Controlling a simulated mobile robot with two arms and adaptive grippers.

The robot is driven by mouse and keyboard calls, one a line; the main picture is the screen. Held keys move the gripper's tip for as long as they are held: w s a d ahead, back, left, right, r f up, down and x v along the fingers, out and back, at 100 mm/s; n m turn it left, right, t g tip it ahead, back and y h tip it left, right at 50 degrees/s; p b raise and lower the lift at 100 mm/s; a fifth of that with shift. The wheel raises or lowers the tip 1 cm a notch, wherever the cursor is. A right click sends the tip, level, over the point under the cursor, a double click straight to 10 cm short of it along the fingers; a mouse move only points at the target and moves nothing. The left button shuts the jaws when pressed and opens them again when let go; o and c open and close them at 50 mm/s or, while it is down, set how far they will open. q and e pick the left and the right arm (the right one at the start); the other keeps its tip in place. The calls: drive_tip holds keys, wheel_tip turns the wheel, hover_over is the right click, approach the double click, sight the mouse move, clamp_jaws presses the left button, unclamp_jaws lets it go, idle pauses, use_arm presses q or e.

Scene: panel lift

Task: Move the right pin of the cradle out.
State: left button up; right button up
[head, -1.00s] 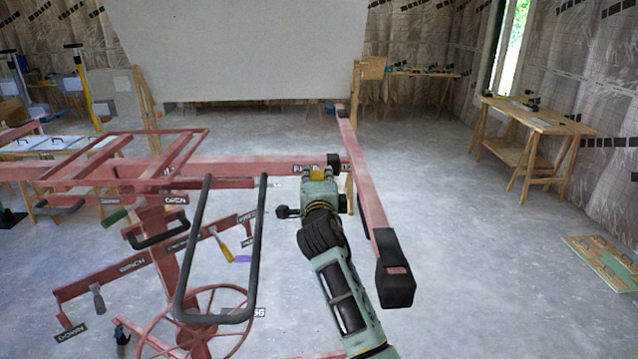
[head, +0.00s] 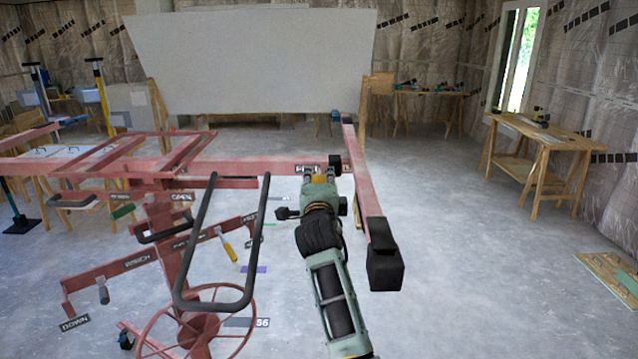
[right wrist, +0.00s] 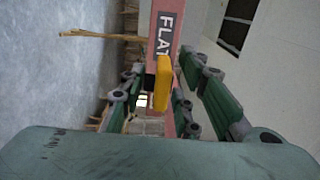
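The red cradle of the lift has a crossbar (head: 255,167) and, at its right end, a long side arm (head: 362,185) with a black end cap. The right pin shows as a yellow handle (right wrist: 163,84) in front of the red bar with the FLAT label. In the head view a bit of its yellow (head: 319,177) shows at my fingertips. My right gripper (head: 318,172) is at the crossbar's right end, its fingers apart on either side of the yellow handle (right wrist: 160,88). Gaps seem to show beside the handle. My left gripper is not in view.
A black loop handle (head: 262,235), the winch arms and a red wheel (head: 200,320) stand left of my right arm. A large grey panel (head: 250,62) stands behind. A wooden workbench (head: 535,130) is at the right. The floor between is clear.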

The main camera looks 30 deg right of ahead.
drive_tip(key=shift+a, duration=0.1)
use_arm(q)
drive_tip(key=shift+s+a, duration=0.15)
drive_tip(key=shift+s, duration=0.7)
use_arm(e)
drive_tip(key=v, duration=0.7)
drive_tip(key=shift+s, duration=0.25)
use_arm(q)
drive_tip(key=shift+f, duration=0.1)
